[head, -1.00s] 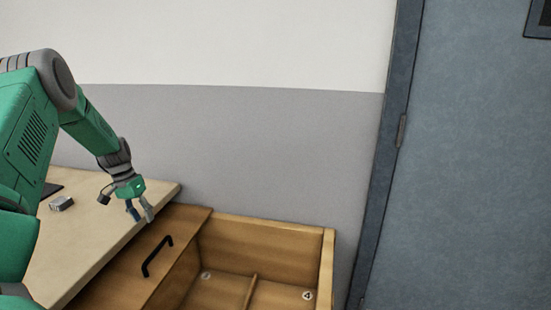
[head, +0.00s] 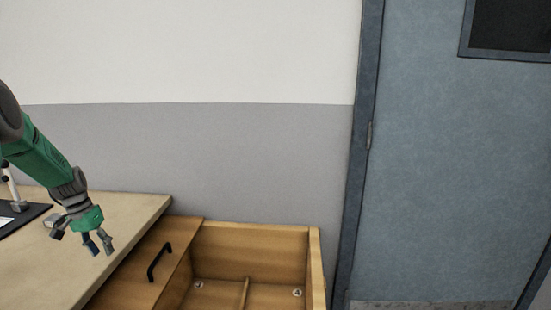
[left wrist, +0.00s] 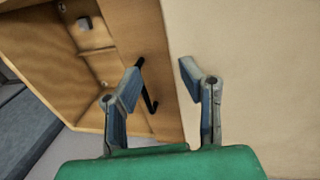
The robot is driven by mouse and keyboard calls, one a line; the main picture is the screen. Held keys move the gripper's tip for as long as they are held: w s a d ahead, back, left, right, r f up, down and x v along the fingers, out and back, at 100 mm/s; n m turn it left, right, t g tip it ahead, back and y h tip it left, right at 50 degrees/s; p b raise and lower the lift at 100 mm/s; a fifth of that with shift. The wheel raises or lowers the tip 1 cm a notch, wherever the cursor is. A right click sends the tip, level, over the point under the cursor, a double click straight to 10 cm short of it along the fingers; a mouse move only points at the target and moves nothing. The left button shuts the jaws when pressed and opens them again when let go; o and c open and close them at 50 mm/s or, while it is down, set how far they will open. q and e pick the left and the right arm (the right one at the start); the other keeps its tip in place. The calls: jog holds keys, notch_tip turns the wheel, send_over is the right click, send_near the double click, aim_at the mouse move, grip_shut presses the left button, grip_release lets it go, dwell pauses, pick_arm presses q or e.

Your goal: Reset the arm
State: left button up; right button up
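My left gripper (head: 98,247) hangs over the right part of the tabletop in the head view, pointing down. In the left wrist view its two fingers (left wrist: 158,85) are spread apart with nothing between them. Behind them show the table edge and the black drawer handle (left wrist: 146,88). My right gripper is in neither view.
The wooden table (head: 130,215) has a wooden drawer box (head: 314,270) to its right, open on top and divided inside. Its lid or front bears a black handle (head: 159,262). A small grey metal part (head: 49,221) and a dark mat (head: 25,220) lie left. A blue-grey door (head: 440,180) stands right.

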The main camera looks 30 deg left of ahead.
pick_arm(q)
jog(key=w+d+f+m+y, duration=0.1)
jog(key=d+f, duration=0.3)
jog(key=d, duration=0.5)
jog(key=w+d+f+m+y, duration=0.15)
jog(key=d+f, duration=0.25)
jog(key=d, duration=0.5)
jog(key=w+d+f+m+y, duration=0.15)
jog(key=d+f, duration=0.25)
jog(key=d, duration=0.6)
jog(key=s+d+f+m+h, duration=0.1)
jog(key=s+d, duration=0.8)
jog(key=d, duration=0.1)
jog(key=s+d+f+h, duration=0.1)
jog(key=s+d+f, duration=0.1)
jog(key=s+d, duration=0.6)
jog(key=shift+s+d+f+m, duration=0.3)
jog(key=shift+s+d+m, duration=0.1)
jog(key=shift+d, duration=0.5)
